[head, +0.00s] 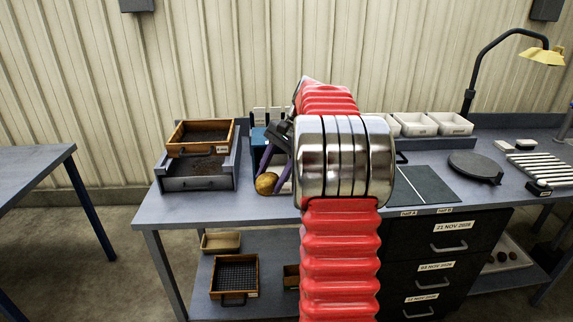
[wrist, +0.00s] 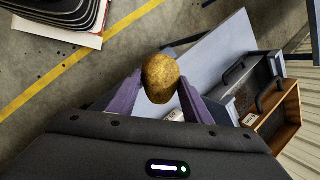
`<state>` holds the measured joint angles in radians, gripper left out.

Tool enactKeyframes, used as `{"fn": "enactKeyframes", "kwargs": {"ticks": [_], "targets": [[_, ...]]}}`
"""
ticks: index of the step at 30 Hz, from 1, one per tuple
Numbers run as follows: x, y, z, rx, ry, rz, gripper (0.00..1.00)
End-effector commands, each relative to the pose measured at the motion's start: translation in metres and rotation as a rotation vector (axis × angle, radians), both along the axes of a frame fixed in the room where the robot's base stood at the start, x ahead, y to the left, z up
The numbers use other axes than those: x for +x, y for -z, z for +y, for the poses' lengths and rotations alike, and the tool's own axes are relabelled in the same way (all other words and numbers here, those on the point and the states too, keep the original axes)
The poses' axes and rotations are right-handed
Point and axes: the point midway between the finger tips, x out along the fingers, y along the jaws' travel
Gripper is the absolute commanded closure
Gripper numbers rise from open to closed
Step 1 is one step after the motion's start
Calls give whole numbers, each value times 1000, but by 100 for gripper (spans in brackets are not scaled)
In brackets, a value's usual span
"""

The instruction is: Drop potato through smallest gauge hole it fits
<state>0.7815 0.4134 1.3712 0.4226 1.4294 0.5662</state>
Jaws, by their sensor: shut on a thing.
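A yellow-brown potato (wrist: 160,78) is held between the two purple fingers of my gripper (wrist: 160,90) in the wrist view. In the head view the potato (head: 266,183) hangs at the finger ends, near the front edge of the grey bench (head: 200,205), left of my red arm. In the wrist view floor and part of the bench lie behind it. I cannot make out a gauge with holes; my arm hides the middle of the bench.
A wooden-framed sieve (head: 201,124) rests on a grey drawer-like tray (head: 196,184) at the bench's left. White bins (head: 418,124), a dark round plate (head: 475,166) and a lamp (head: 540,57) stand right. Black drawers (head: 440,230) are under the bench.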

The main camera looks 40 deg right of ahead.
Motion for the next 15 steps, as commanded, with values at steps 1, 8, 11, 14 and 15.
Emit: {"fn": "enactKeyframes", "kwargs": {"ticks": [1, 8, 11, 14, 15], "targets": [[7, 9, 11, 2, -89, 2, 90], [30, 54, 70, 3, -529, 3, 90], [40, 77, 102, 3, -722, 3, 90], [48, 98, 134, 4, -889, 3, 90], [50, 106, 147, 3, -949, 2, 90]]}}
